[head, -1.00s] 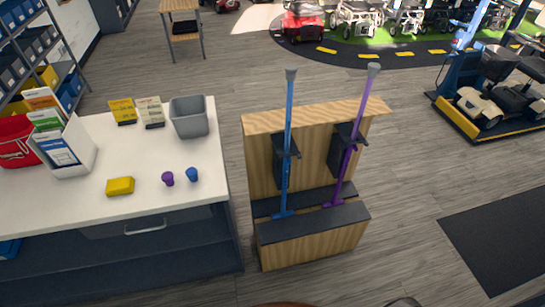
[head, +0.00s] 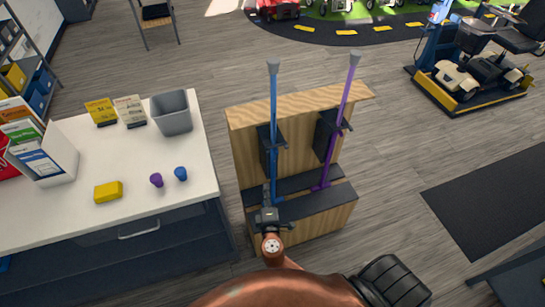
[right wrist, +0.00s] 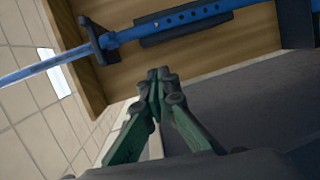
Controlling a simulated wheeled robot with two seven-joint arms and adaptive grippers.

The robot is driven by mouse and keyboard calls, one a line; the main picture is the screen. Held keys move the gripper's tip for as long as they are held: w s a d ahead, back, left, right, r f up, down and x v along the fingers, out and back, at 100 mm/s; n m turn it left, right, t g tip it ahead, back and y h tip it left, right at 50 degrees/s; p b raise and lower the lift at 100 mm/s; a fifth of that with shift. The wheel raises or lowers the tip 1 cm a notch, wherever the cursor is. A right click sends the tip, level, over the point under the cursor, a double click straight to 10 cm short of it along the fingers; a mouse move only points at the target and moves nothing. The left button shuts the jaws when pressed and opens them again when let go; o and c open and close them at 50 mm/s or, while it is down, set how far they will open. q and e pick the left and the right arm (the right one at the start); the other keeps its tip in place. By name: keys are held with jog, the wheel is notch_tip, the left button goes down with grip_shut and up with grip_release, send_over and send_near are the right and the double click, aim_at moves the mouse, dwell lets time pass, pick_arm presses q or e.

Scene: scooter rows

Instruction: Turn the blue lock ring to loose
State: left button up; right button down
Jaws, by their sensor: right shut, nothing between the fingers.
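The blue pole (head: 273,100) stands nearly upright against the wooden stand, with a grey tip on top. A dark bracket (head: 271,143) sits around its middle. I cannot make out a separate blue lock ring or its setting. My right gripper (head: 267,190) is in front of the lower blue pole, hiding part of its foot. In the right wrist view the gripper (right wrist: 155,76) is shut and empty. My left gripper is not in view.
A purple pole (head: 341,105) stands right of the blue one on the wooden stand (head: 300,100). At left, a white table (head: 75,215) holds a blue knob (head: 180,174), a purple knob (head: 156,180), a yellow block (head: 108,192) and a grey bin (head: 171,112).

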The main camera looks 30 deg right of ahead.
aim_at(275, 148)
notch_tip(275, 148, up, 7)
jog(key=t+h, duration=0.1)
pick_arm(q)
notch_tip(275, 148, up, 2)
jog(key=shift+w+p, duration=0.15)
jog(key=shift+p, duration=0.75)
pick_arm(e)
jog(key=w+d, duration=0.7)
jog(key=w, duration=0.1)
jog(key=shift+d, duration=0.35)
jog(key=shift+s+f, duration=0.1)
